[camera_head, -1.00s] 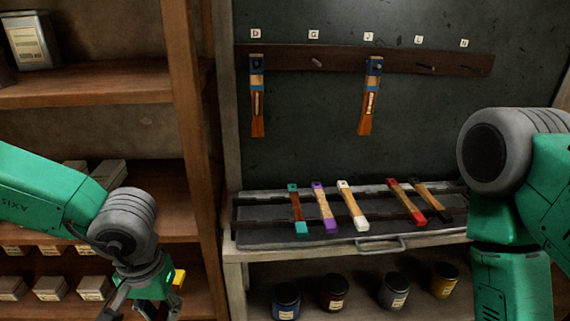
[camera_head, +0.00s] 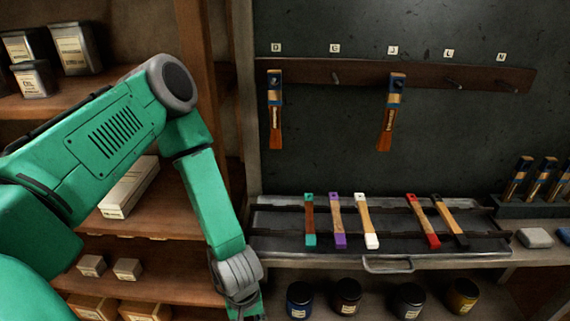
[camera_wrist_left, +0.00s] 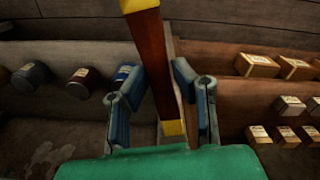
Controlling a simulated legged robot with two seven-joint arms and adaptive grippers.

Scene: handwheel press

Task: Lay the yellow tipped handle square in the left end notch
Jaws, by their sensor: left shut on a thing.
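The yellow tipped handle (camera_wrist_left: 152,50) is dark brown wood with yellow ends. In the left wrist view it stands lengthwise between the fingers of my left gripper (camera_wrist_left: 160,72), which is shut on it. In the head view my left wrist is at the bottom edge, left of the rack; the fingers and handle are below the picture. The rack (camera_head: 390,210) has two dark notched rails over a grey tray. Its left end, left of the teal tipped handle (camera_head: 309,220), is bare; the notch itself is too small to make out. My right gripper is out of view.
Purple (camera_head: 337,220), white (camera_head: 367,220), red (camera_head: 422,220) and black (camera_head: 450,220) tipped handles lie across the rails. Two brushes hang on a wooden rail (camera_head: 430,77) above. Several jars (camera_head: 347,295) stand below the tray. A wooden post (camera_head: 208,60) and shelves stand at left.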

